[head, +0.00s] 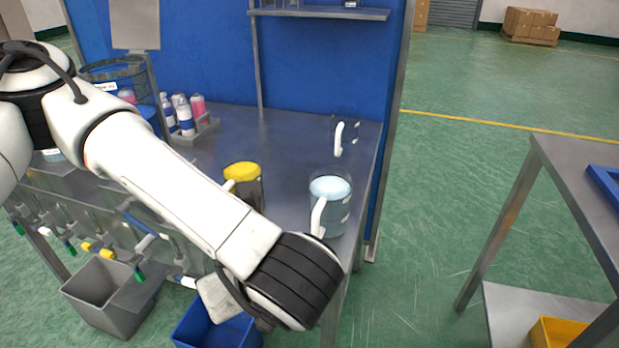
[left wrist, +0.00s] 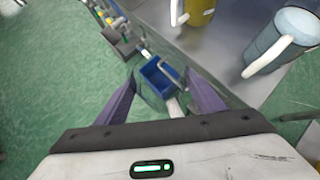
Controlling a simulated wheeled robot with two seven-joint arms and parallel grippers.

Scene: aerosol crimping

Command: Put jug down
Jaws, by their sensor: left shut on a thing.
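A jug with a yellow top surface (head: 248,188) and a white handle stands on the bench, partly behind my left arm; it also shows in the left wrist view (left wrist: 200,10). A jug with light blue content (head: 332,197) stands to its right, near the bench's right edge, and shows in the left wrist view (left wrist: 290,35). An empty-looking clear jug (head: 345,132) stands farther back. My left gripper (left wrist: 163,100) is low in front of the bench, apart from these jugs. My right gripper is out of view.
The grey bench (head: 285,135) has free room in its middle. A bottle rack (head: 205,130) stands at the back left. A blue bin (head: 215,335) and a grey bin (head: 105,285) are below the front edge. Another table (head: 580,165) stands at the right.

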